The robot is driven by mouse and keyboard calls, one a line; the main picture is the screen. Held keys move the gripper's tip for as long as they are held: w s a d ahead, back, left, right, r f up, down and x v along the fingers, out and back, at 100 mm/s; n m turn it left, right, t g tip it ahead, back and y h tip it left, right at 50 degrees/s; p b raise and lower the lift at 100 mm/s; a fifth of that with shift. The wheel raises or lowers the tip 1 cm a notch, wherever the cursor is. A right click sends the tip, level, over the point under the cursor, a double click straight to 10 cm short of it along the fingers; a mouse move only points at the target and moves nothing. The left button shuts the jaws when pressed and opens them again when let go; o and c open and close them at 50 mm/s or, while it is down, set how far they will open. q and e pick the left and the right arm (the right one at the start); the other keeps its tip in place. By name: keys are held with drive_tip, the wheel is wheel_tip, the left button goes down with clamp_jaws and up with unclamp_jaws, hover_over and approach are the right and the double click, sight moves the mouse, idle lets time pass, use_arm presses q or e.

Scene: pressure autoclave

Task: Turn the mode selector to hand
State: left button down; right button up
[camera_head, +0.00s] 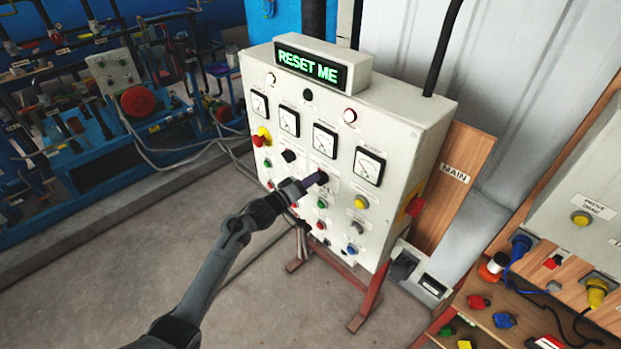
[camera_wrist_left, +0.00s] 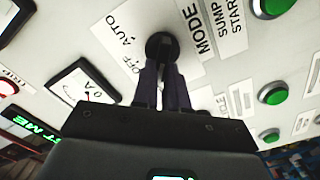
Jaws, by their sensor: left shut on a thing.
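The mode selector (camera_wrist_left: 161,46) is a round black knob on the pale control panel (camera_head: 290,160). In the left wrist view a MODE label (camera_wrist_left: 196,30) lies beside it, with AUTO and OFF printed around it; a hand marking cannot be made out. My left gripper (camera_head: 318,179) reaches the panel front from the lower left. Its two dark fingers (camera_wrist_left: 163,72) are shut on the knob and hide part of it, so I cannot tell which position it points to. My right gripper is in neither view.
The lit display (camera_head: 310,67) on top reads RESET ME. Gauges (camera_head: 325,141), coloured buttons and a red-and-yellow emergency stop (camera_head: 260,138) surround the selector. A wooden bench with plugs (camera_head: 505,320) stands at right.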

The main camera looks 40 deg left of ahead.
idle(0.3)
use_arm(q)
drive_tip(key=c, duration=1.2)
unclamp_jaws()
drive_tip(key=shift+o, duration=0.2)
drive_tip(key=shift+s, duration=0.1)
drive_tip(key=s+a+b, duration=0.1)
drive_tip(key=s+b, duration=0.1)
drive_tip(key=s, duration=0.8)
drive_tip(key=shift+s, duration=0.25)
